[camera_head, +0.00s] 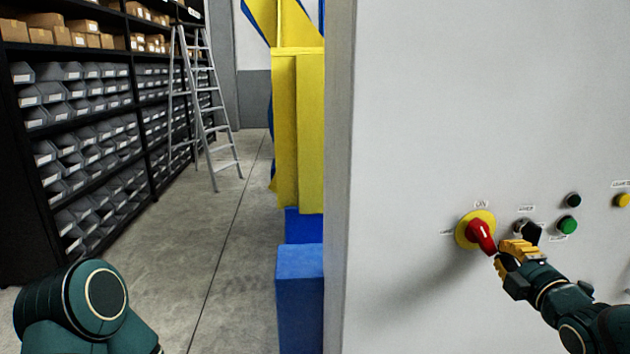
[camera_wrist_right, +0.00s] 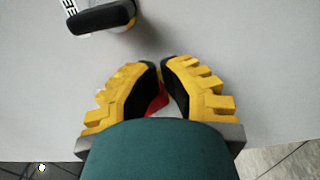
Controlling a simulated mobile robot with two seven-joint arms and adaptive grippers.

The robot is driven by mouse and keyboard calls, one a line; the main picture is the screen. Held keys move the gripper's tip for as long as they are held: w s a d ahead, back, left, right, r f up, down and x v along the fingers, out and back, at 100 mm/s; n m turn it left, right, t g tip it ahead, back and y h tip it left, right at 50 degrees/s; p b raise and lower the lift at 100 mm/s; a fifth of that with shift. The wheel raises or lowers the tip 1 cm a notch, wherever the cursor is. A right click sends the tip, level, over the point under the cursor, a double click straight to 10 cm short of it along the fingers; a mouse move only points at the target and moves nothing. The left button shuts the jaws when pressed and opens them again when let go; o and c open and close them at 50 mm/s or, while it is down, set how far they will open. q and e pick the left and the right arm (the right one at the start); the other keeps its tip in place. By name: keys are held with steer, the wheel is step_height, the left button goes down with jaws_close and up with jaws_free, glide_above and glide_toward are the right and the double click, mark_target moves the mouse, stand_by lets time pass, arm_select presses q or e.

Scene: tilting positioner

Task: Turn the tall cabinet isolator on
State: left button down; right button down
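The isolator is a red handle (camera_head: 481,236) on a yellow disc (camera_head: 464,229), on the pale cabinet front (camera_head: 420,130). A small label above the disc seems to read "ON". The handle slants down to the right, away from that label. My right gripper (camera_head: 502,256) is at the handle's lower end, with its yellow-and-black fingers close together. In the right wrist view the fingers (camera_wrist_right: 163,75) nearly meet, with a bit of red handle (camera_wrist_right: 160,101) between their pads. They look shut on it; the tips hide most of it. My left gripper is out of view.
A black knob (camera_head: 531,233) is just right of the isolator, close to my right gripper. A green button (camera_head: 567,225), a black button (camera_head: 573,200) and a yellow button (camera_head: 622,200) are further right. Left of the cabinet are blue and yellow equipment (camera_head: 299,130), a ladder (camera_head: 205,100) and shelving.

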steer(key=s, duration=0.6)
steer(key=shift+s+d, duration=0.15)
steer(key=shift+d, duration=0.2)
steer(key=shift+r, duration=0.15)
